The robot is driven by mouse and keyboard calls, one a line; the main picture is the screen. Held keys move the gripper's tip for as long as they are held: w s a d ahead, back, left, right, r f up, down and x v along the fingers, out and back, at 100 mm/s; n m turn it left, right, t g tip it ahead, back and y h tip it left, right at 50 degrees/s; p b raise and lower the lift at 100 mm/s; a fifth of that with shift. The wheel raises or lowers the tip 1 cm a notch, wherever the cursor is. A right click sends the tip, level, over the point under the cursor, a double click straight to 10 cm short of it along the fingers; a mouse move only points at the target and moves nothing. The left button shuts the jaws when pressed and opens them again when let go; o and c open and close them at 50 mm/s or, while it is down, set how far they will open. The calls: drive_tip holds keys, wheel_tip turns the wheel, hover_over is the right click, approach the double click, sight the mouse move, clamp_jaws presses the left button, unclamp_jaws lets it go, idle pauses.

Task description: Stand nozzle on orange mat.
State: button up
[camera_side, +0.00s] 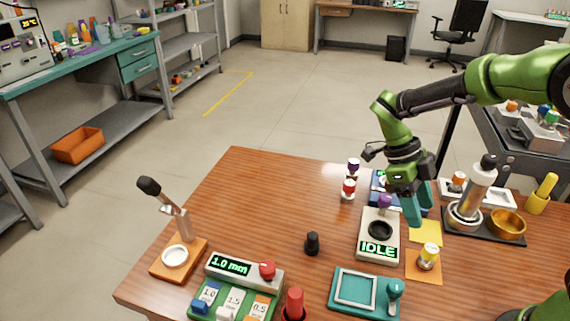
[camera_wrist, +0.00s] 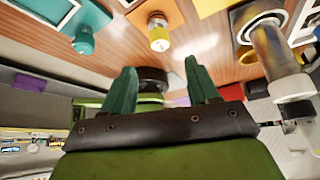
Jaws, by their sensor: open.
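The orange mat (camera_side: 422,277) lies near the front right of the table and shows at the top of the wrist view. A small yellow-and-white piece (camera_side: 428,257) stands upright on it; it also shows in the wrist view (camera_wrist: 159,36). A small black tapered piece (camera_side: 312,243) stands upright on bare wood left of the IDLE device. I cannot tell for sure which piece is the nozzle. My gripper (camera_side: 415,221) is open and looks empty, with its teal fingers behind the mat, apart from both pieces. Its fingers also show in the wrist view (camera_wrist: 160,66).
The grey IDLE device (camera_side: 391,222) and a yellow mat (camera_side: 426,231) are close to my gripper. A dark tray (camera_side: 482,230) with a metal cylinder and brass bowl stands right. A teal device (camera_side: 365,310) is in front. Wood around the black piece is clear.

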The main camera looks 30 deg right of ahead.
drive_tip(key=s+r+n+t+y, duration=0.2)
drive_tip(key=r+n+t, duration=0.4)
drive_tip(key=n, duration=0.7)
drive_tip(key=s+r+n+t+y, duration=0.2)
drive_tip(key=s+r+n+t, duration=0.3)
drive_tip(key=n, duration=0.9)
drive_tip(key=shift+a+r+n+t, duration=0.3)
drive_tip(key=shift+r+t, duration=0.1)
drive_tip(key=shift+t, duration=0.5)
